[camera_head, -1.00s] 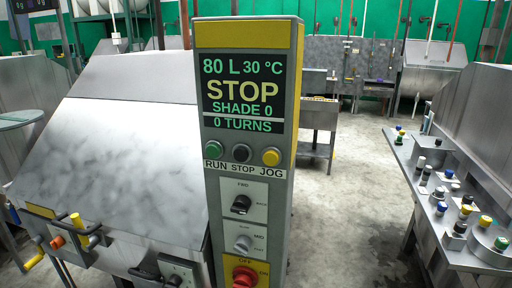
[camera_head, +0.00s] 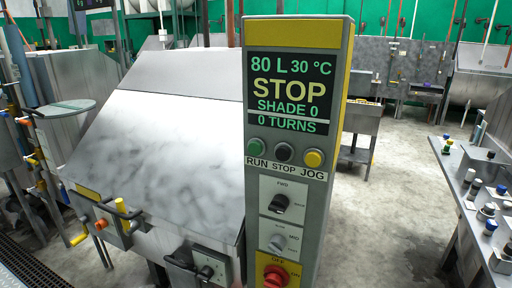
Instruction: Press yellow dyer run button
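The yellow-topped control post (camera_head: 297,32) stands upright in the middle of the view. Its screen (camera_head: 292,92) reads 80 L, 30 °C, STOP, SHADE 0 and 0 TURNS. Below the screen is a row of three buttons: a green run button (camera_head: 255,147) on the left, a dark stop button (camera_head: 284,151) and a yellow jog button (camera_head: 314,158). Under them are a black knob (camera_head: 278,203), a grey knob (camera_head: 277,243) and a red switch (camera_head: 275,275). Neither of my grippers shows in the view.
A large metal dyer housing (camera_head: 160,135) with a sloped front stands left of the post. A metal bench (camera_head: 455,165) with several small bottles is at the right. Bare concrete floor (camera_head: 385,210) lies between post and bench. More metal machines stand at the back.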

